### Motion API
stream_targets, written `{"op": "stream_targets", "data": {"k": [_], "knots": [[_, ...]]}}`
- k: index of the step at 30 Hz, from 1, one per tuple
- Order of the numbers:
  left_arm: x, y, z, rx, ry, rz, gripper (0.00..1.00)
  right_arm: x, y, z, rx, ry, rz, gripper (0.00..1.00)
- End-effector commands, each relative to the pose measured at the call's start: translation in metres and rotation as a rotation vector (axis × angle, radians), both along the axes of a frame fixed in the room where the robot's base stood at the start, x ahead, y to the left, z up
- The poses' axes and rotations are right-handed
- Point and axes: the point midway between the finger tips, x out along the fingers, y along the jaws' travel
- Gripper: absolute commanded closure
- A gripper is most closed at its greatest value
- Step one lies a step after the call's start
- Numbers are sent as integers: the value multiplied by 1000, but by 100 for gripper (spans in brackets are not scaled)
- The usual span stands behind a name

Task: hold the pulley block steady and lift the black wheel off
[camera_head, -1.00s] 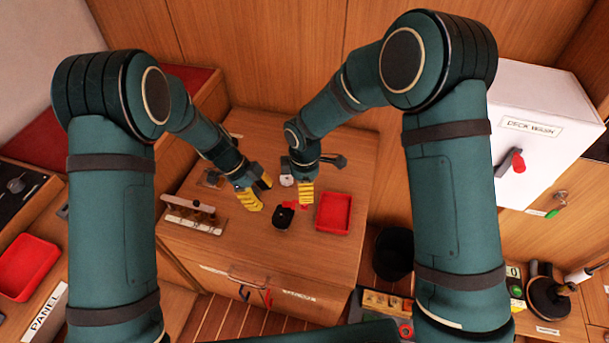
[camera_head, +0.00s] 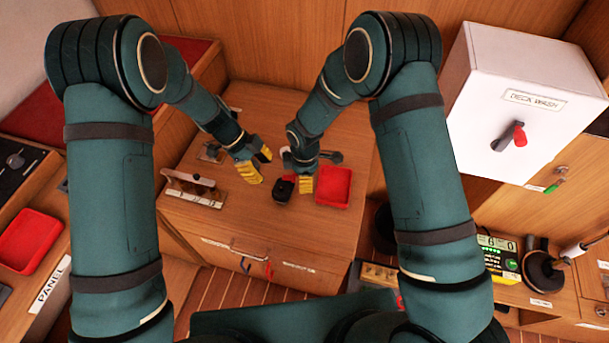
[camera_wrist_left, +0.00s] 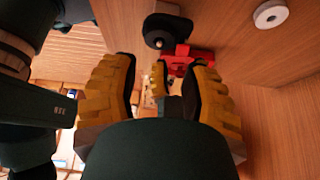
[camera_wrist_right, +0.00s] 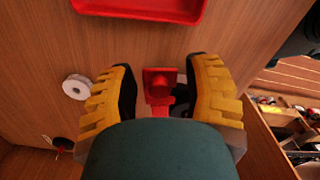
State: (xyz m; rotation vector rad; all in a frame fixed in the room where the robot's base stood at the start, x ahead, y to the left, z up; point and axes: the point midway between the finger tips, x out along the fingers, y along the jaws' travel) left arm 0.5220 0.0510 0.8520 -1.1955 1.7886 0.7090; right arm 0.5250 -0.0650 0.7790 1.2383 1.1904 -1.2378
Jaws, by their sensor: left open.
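The pulley block (camera_head: 290,178) is a small red piece on the wooden cabinet top, with a dark part (camera_head: 283,191) at its near side. The red block also shows in the left wrist view (camera_wrist_left: 183,58), beside a round black part (camera_wrist_left: 165,28) that looks like the wheel. My right gripper (camera_head: 305,183) is open, close at the block. In the right wrist view the red block (camera_wrist_right: 160,82) stands between its fingers, with gaps on both sides. My left gripper (camera_head: 257,165) is open and empty, left of the block. The block's underside is hidden.
A red tray (camera_head: 333,188) lies right of the block. A white disc (camera_wrist_right: 77,87) lies on the wood nearby. A rack with several pegs (camera_head: 193,188) stands at the left of the cabinet top. A white DECK WASH box (camera_head: 520,100) is at the right.

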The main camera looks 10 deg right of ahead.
Motion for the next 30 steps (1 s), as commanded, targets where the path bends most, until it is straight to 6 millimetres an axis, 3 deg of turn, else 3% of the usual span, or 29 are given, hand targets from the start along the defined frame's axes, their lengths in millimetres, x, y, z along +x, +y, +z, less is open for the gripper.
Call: {"op": "stream_targets", "data": {"k": [1,3,4,10,12,20,25,30], "knots": [[0,0,0,0,0,0,54,0,0,0,0,0,0,73],[0,0,0,0,0,0,54,0,0,0,0,0,0,97],[0,0,0,0,0,0,54,0,0,0,0,0,0,100],[0,0,0,0,0,0,54,0,0,0,0,0,0,100],[0,0,0,0,1,2,31,0,0,0,0,0,0,100],[-11,-2,-23,43,20,156,31,0,0,0,0,1,0,100],[-24,-10,-45,75,25,398,31,0,0,0,0,1,0,100],[-33,-24,-51,56,13,651,31,0,0,0,0,1,0,100]]}}
